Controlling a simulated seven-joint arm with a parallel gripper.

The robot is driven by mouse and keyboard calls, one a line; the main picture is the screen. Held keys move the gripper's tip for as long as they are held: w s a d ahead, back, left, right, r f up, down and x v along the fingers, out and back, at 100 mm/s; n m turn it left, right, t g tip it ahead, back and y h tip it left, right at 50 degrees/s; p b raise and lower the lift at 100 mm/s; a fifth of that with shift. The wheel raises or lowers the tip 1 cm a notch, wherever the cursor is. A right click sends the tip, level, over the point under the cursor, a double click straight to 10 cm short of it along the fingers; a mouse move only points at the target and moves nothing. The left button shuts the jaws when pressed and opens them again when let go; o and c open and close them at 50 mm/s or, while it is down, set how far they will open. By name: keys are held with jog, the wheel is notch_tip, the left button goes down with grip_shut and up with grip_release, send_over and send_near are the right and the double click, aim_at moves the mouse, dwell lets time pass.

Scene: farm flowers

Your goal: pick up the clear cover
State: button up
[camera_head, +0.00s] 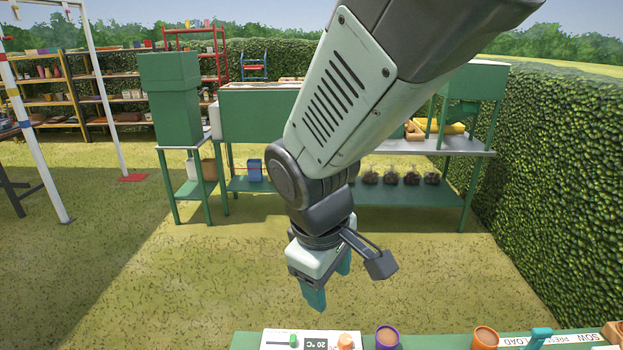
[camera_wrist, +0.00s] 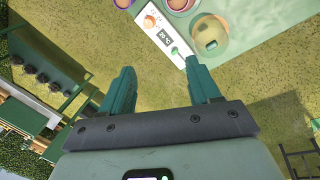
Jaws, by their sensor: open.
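My gripper (camera_head: 330,282) hangs in the air above the grass, on the far side of the green bench, pointing down. Its two teal fingers are apart with nothing between them; they also show in the wrist view (camera_wrist: 160,68). In the wrist view a round, see-through-looking thing (camera_wrist: 208,38) lies beyond the right fingertip, beside the white control panel (camera_wrist: 163,36). It may be the clear cover, but I cannot tell for sure. I cannot make out a clear cover in the head view, where the bottom edge cuts off the bench.
The near green bench (camera_head: 246,341) carries the panel, a purple-rimmed pot (camera_head: 387,337), an orange pot (camera_head: 485,338) and a teal handle (camera_head: 539,338). A green potting table (camera_head: 400,195) stands behind, with a hedge (camera_head: 570,180) at the right. Open grass (camera_head: 180,280) lies left.

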jog(key=a+f+n, duration=0.2)
jog(key=a+f, duration=0.1)
jog(key=f, duration=0.2)
jog(key=s+a+f+n+g, duration=0.1)
jog(key=a+f+n, duration=0.1)
jog(key=f, duration=0.4)
jog(key=a+f+n+g+y, duration=0.1)
jog(key=a+f+n, duration=0.1)
jog(key=a+f, duration=0.3)
jog(key=shift+s+a+f+n, duration=0.1)
jog(key=shift+s+f+n, duration=0.2)
jog(key=shift+s+f, duration=0.15)
jog(key=f, duration=0.5)
jog(key=shift+w+d+f, duration=0.15)
jog(key=shift+d+f, duration=0.05)
jog(key=shift+f, duration=0.2)
grip_shut()
